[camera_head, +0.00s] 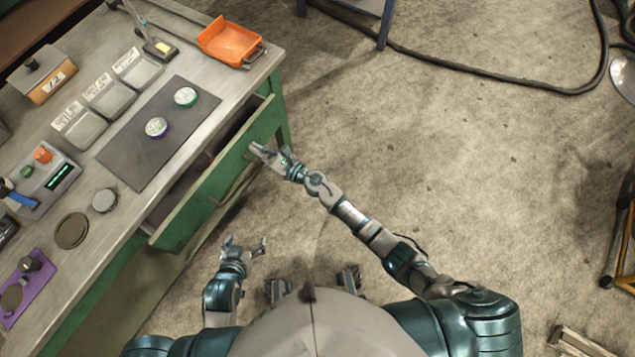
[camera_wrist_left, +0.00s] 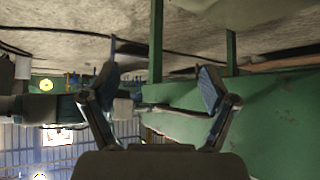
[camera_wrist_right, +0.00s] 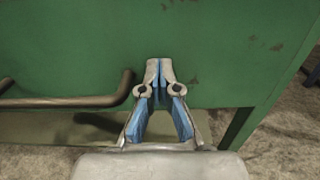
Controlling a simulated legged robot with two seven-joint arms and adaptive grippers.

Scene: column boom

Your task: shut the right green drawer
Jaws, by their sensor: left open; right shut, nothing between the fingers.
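The green drawer (camera_head: 218,177) sticks out of the front of the workbench, its inside partly visible behind the front panel. In the right wrist view its green front (camera_wrist_right: 90,50) fills the upper picture, with a bar handle (camera_wrist_right: 70,102) at the left. My right gripper (camera_head: 256,150) is shut and empty, its fingertips at the drawer front near its far end; it also shows in the right wrist view (camera_wrist_right: 159,68), to the right of the handle. Whether the tips touch the panel I cannot tell. My left gripper (camera_head: 244,246) is open and empty, low and apart from the drawer.
The workbench top (camera_head: 215,80) holds an orange tray (camera_head: 230,40), a dark mat (camera_head: 130,158) with two small round tins, grey bins (camera_head: 105,97) and a purple plate (camera_head: 30,285). A black cable (camera_head: 480,75) lies on the floor. Floor to the right is mostly clear.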

